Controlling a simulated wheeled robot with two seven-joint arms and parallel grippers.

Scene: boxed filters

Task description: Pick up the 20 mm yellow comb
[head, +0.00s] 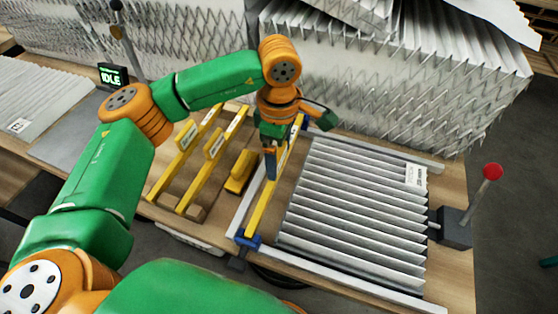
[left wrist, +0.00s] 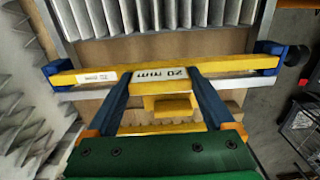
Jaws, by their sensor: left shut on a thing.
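The yellow comb marked 20 MM (left wrist: 225,66) is a long bar with a white label, upside down in the left wrist view. It runs along the left side of the pleated filter, and in the head view it (head: 259,212) slants below my gripper. Its ends lie at blue brackets (left wrist: 270,56); I cannot tell whether it is lifted clear of them. My left gripper (left wrist: 155,82) is shut on the comb at its labelled middle, one blue finger on each side of the label. It also shows in the head view (head: 270,163). My right gripper is not in view.
Two more yellow combs (head: 186,152) lie on the wooden bench left of my gripper, with a short yellow piece (head: 239,172) nearby. The grey pleated filter (head: 350,205) fills the bench to the right. A red-knobbed lever (head: 493,171) stands at the far right.

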